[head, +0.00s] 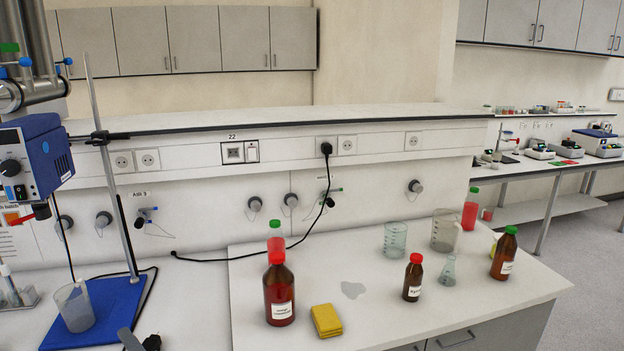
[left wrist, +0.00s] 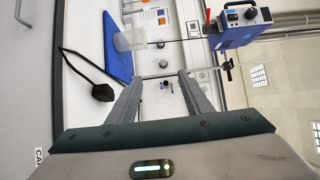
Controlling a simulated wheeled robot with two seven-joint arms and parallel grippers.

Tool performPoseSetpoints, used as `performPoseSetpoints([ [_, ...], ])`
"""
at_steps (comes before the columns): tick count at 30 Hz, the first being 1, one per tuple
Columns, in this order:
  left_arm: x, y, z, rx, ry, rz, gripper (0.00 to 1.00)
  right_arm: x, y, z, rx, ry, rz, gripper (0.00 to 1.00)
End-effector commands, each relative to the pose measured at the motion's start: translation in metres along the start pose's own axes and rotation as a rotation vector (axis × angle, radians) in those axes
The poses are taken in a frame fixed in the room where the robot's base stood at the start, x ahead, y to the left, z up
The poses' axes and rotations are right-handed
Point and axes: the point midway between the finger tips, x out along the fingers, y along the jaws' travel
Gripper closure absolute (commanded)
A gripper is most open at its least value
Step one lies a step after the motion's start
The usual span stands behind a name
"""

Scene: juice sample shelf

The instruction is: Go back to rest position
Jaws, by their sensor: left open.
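My left gripper (left wrist: 161,79) is open in the left wrist view, its two grey fingers spread with nothing held between them. In the head view a grey piece that looks like one of its fingers (head: 130,340) shows at the bottom edge, left of the counter. The rest of that arm is out of the picture. My right gripper is in neither view.
A blue stand base (head: 103,318) with a beaker (head: 75,308) is near the finger, beside a black cable end (head: 152,342). Brown bottles (head: 279,292) (head: 412,278) (head: 503,256), a yellow sponge (head: 326,321) and glassware (head: 395,238) stand on the counter.

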Motion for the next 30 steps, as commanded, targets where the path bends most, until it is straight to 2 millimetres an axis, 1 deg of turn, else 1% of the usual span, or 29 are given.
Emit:
performPoseSetpoints([
  [3, 0.000, 0.002, -0.001, 0.001, 0.002, 0.002, 0.54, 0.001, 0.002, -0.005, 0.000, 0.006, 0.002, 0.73],
  [10, 0.001, 0.027, -0.009, 0.011, 0.031, 0.038, 0.54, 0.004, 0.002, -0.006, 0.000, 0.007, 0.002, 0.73],
  [15, 0.000, 0.052, -0.016, 0.022, 0.060, 0.074, 0.54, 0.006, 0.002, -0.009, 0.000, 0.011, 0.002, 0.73],
  [19, -0.001, 0.081, -0.022, 0.031, 0.090, 0.116, 0.54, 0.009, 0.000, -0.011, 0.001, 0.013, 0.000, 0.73],
  [23, -0.004, 0.118, -0.030, 0.040, 0.126, 0.172, 0.54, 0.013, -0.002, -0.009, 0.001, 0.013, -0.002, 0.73],
  [26, -0.009, 0.155, -0.035, 0.047, 0.158, 0.228, 0.54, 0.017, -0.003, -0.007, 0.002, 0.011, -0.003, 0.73],
  [27, -0.012, 0.174, -0.036, 0.050, 0.173, 0.258, 0.54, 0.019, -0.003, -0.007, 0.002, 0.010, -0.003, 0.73],
  [29, -0.018, 0.205, -0.039, 0.053, 0.197, 0.307, 0.54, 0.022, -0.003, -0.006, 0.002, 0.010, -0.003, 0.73],
  [30, -0.023, 0.228, -0.039, 0.054, 0.212, 0.343, 0.54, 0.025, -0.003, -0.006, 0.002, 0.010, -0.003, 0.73],
])
